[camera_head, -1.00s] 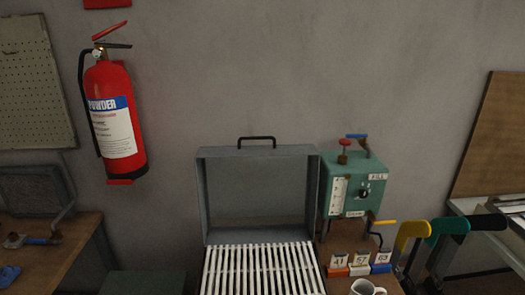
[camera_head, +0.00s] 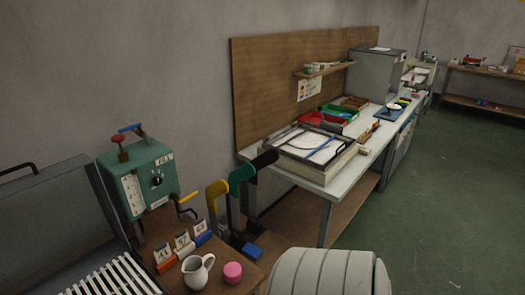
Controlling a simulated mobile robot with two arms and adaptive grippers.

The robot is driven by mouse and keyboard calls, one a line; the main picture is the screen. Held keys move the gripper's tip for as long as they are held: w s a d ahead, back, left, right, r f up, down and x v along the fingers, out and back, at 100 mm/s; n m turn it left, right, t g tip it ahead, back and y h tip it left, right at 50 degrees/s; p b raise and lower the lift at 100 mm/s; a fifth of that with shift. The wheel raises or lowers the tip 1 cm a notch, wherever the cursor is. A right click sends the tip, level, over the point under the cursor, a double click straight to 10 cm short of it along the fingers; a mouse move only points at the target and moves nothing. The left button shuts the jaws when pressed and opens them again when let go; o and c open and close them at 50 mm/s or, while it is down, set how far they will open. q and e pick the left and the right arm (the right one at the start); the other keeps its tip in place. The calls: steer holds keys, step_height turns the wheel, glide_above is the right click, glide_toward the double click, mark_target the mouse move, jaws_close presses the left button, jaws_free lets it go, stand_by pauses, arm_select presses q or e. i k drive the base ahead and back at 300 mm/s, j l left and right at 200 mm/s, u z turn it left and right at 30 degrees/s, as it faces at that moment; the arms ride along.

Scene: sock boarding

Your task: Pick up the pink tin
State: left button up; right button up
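The pink tin (camera_head: 232,272) is a small, short, round tin. It stands on the wooden bench top (camera_head: 208,246) near the bottom of the head view, just right of a white jug (camera_head: 197,271). A small gap lies between the tin and the jug. Neither of my grippers shows in the view.
Numbered cards in coloured holders (camera_head: 183,247) stand behind the jug. A teal machine (camera_head: 140,182) and a white slatted rack (camera_head: 115,280) are to the left. Yellow and teal handled levers (camera_head: 217,192) rise behind the tin. A pale ribbed rounded shape (camera_head: 325,272) is at the bottom.

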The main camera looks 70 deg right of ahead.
mark_target(232, 271)
steer(key=z, duration=1.85)
